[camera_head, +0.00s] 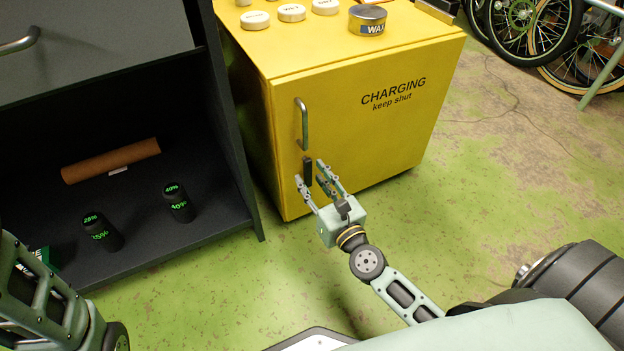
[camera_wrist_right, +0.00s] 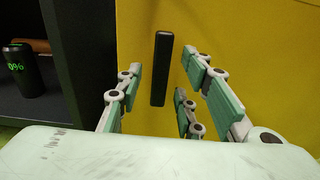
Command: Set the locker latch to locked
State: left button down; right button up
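The yellow locker (camera_head: 350,125) reads "CHARGING keep shut", and its door looks shut. Its latch is a black bar (camera_head: 307,171) standing upright on the door, below the metal handle (camera_head: 302,124). The latch also shows in the right wrist view (camera_wrist_right: 161,68). My right gripper (camera_head: 314,174) is open in front of the latch. In the wrist view its fingers (camera_wrist_right: 160,90) are spread to the left and right of the bar, with gaps on both sides. I cannot tell how far the fingertips are from the door. My left gripper is not in view.
A tin marked WAX (camera_head: 367,20) and several white round pucks (camera_head: 291,13) stand on the locker top. A dark open shelf (camera_head: 150,245) to the left holds a brown tube (camera_head: 110,160) and black cylinders (camera_head: 178,204). Bicycles (camera_head: 520,30) stand back right. Green floor lies clear right.

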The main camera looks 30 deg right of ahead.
jog(key=s, duration=1.1)
jog(key=shift+s+d, duration=0.15)
jog(key=shift+s, duration=0.15)
